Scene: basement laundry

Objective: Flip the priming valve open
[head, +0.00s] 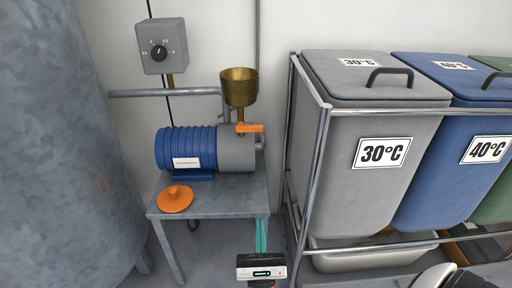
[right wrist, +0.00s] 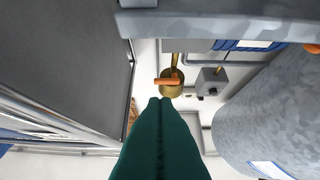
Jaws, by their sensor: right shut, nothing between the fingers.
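The priming valve has an orange lever (head: 250,127) that lies roughly level, at the foot of the brass funnel (head: 239,88) on top of the pump. The blue motor (head: 186,148) with its grey pump end sits on a small metal table (head: 235,198). My right gripper (head: 261,222), with teal fingers, is low at the table's right front edge, below and apart from the lever. It is shut and empty. In the right wrist view its fingers (right wrist: 160,101) point toward the orange lever (right wrist: 168,81) and the funnel (right wrist: 172,91). My left gripper is not in view.
An orange round lid (head: 175,199) lies on the table's left front. A grey dial box (head: 164,46) and a pipe (head: 165,93) are on the wall. A large metal tank (head: 60,150) stands left. A metal rack (head: 312,165) with laundry bins stands close on the right.

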